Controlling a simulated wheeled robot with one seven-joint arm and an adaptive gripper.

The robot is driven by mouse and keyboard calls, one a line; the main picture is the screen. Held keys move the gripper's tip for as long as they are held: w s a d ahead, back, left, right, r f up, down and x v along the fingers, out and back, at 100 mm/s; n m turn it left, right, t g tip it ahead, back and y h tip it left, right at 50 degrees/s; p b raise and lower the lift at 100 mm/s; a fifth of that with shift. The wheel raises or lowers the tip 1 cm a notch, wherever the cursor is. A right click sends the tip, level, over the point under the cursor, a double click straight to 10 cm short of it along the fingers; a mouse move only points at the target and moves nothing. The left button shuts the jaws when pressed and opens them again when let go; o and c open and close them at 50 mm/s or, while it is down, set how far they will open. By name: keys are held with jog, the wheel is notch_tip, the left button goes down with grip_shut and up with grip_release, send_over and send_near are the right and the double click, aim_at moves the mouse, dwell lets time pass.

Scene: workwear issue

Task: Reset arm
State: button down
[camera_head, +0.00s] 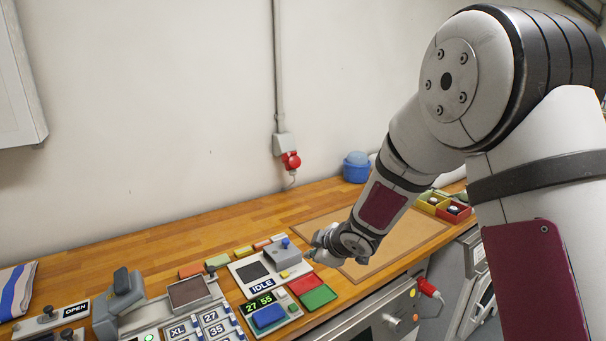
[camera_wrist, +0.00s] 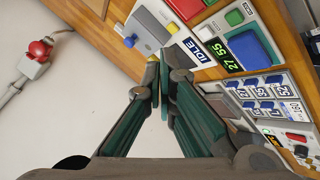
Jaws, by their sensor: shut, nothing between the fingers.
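My gripper (camera_head: 318,246) is at the end of my bent arm in the head view, above the wooden counter (camera_head: 215,247), just right of the grey device labelled IDLE (camera_head: 262,284). In the wrist view my gripper (camera_wrist: 160,77) shows its green-padded fingers drawn together at the tips. Nothing shows between them. The IDLE device also shows ahead of the fingertips in the wrist view (camera_wrist: 150,28). The exact gap between the fingertips and the counter is hard to tell.
A blue button panel reading 27 55 (camera_head: 269,316), a size keypad (camera_head: 205,325) and a grey lever device (camera_head: 123,297) crowd the counter's left front. A brown mat (camera_head: 405,238) lies behind my forearm. A red wall plug (camera_head: 291,160) and small boxes (camera_head: 456,212) stand further off.

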jog(key=s+d+r+m+h, duration=0.2)
jog(key=s+d+r+m, duration=0.2)
jog(key=s+d+r, duration=0.3)
jog(key=s+d+r+m+h, duration=0.3)
jog(key=s+d+r+m, duration=0.15)
jog(key=d+r, duration=0.4)
jog(key=s+r+m+g, duration=0.1)
jog(key=s+r+m, duration=0.1)
jog(key=s, duration=1)
jog(key=s+r+m+g, duration=0.1)
jog(key=s+m, duration=0.3)
jog(key=s, duration=0.8)
jog(key=shift+s+d+r+m+y+b, duration=0.3)
jog(key=shift+s+r+m+y+b, duration=0.1)
jog(key=shift+r, duration=0.1)
